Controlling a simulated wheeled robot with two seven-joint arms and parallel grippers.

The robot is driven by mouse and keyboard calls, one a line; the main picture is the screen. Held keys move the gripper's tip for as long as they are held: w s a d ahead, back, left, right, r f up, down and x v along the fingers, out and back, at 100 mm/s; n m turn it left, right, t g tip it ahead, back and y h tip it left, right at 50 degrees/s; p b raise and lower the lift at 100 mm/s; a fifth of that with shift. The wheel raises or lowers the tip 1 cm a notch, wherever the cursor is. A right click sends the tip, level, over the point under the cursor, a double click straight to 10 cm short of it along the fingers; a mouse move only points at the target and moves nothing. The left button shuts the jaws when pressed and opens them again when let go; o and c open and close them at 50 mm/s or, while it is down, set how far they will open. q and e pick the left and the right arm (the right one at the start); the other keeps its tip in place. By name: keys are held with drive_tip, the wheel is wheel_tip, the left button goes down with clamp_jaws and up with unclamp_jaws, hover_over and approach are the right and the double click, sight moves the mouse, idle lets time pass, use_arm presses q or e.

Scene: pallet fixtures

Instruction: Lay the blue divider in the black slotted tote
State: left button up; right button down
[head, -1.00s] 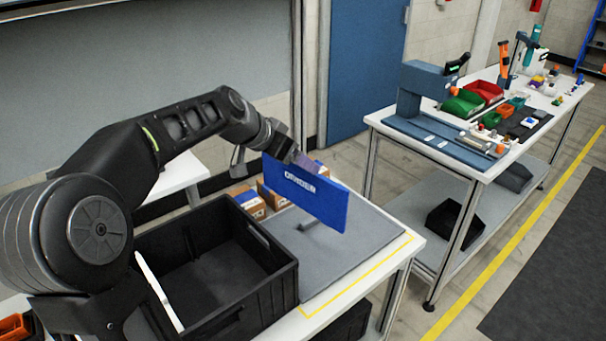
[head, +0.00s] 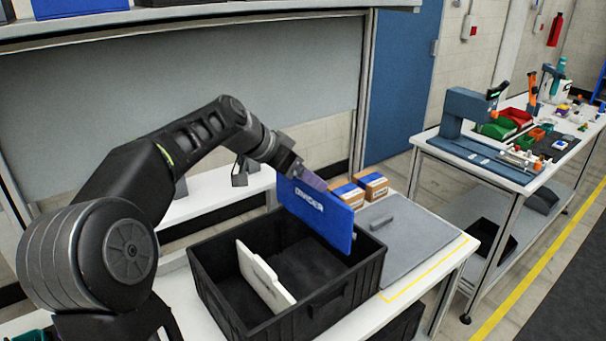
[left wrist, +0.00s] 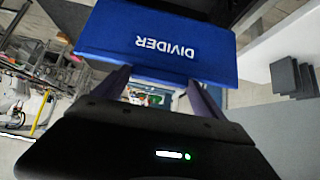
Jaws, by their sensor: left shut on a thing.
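The blue divider (head: 318,212), a flat panel with white lettering, is held on edge and tilted in my left gripper (head: 311,180). In the head view it hangs over the right back part of the black slotted tote (head: 330,300). Its lower edge overlaps the tote's back rim in the picture; I cannot tell how far in it is. In the left wrist view the divider (left wrist: 155,42) lies across both fingers of the left gripper (left wrist: 155,85), its lettering upside down. A white divider (head: 262,277) stands inside the tote on the left. My right gripper is in no view.
The tote stands on a white bench. A grey mat (head: 420,245) with a yellow line lies to its right, with a small grey block (head: 382,222) on it. Small cardboard boxes (head: 372,185) stand behind. A second bench (head: 470,165) with tools and bins is at the right.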

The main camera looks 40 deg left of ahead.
sight(309, 190)
use_arm(q)
drive_tip(key=shift+d+f, duration=0.1)
drive_tip(key=shift+f, duration=0.05)
drive_tip(key=shift+w, duration=0.1)
drive_tip(key=shift+f, duration=0.15)
drive_tip(key=shift+f+b, duration=0.95)
drive_tip(key=shift+f, duration=0.35)
drive_tip(key=shift+o, duration=0.2)
drive_tip(key=f+b, duration=0.1)
drive_tip(key=f, duration=0.1)
drive_tip(key=f+b, duration=0.2)
drive_tip(key=f, duration=0.1)
drive_tip(key=s+f+b, duration=0.1)
drive_tip(key=f, duration=0.2)
drive_tip(key=shift+f, duration=0.2)
drive_tip(key=f+b, duration=0.1)
drive_tip(key=b, duration=0.1)
drive_tip(key=f+b, duration=0.4)
drive_tip(key=shift+s+d, duration=0.3)
clamp_jaws()
drive_tip(key=shift+w+a+f+b, duration=0.35)
drive_tip(key=shift+w+f+b, duration=0.3)
drive_tip(key=shift+w+b, duration=0.15)
